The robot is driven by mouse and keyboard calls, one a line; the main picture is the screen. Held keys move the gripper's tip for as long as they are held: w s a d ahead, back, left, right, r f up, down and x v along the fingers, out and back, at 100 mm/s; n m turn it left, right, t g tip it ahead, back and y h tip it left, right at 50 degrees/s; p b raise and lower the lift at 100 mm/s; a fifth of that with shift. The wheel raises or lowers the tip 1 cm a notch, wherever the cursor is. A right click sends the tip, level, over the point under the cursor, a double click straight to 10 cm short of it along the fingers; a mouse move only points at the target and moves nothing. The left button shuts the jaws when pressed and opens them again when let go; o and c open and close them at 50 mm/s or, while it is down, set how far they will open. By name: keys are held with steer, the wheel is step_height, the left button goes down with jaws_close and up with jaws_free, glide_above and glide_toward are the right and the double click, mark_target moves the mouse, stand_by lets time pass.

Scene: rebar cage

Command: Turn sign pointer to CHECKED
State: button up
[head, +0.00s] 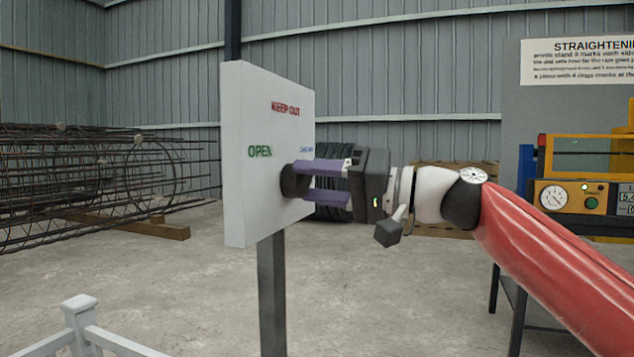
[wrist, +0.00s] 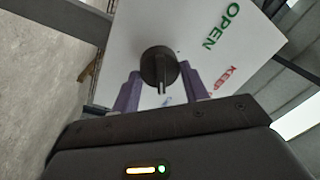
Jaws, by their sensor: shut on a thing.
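A white sign board (head: 255,205) stands on a grey post, with a red KEEP OUT at the top, a green OPEN at the left and a small blue word at the right, partly hidden and too small to read. The round dark pointer knob (wrist: 157,62) is on its face. My gripper (head: 302,180) reaches in from the right, its two purple fingers shut on the knob from either side. In the wrist view the knob's pale mark points down in the picture, away from OPEN and not at KEEP OUT. The blue word cannot be made out there.
A rebar cage (head: 85,180) lies at the left on timber blocks. A white railing (head: 80,318) stands at the front left. A straightening machine (head: 575,195) with a dial is at the right. A dark coil (head: 333,212) is behind my gripper. The floor around the post is clear.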

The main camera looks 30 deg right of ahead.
stand_by(0.3)
steer(key=o, duration=1)
steer(key=v, duration=0.7)
steer(key=shift+s+d, duration=0.25)
steer(key=shift+s, duration=0.05)
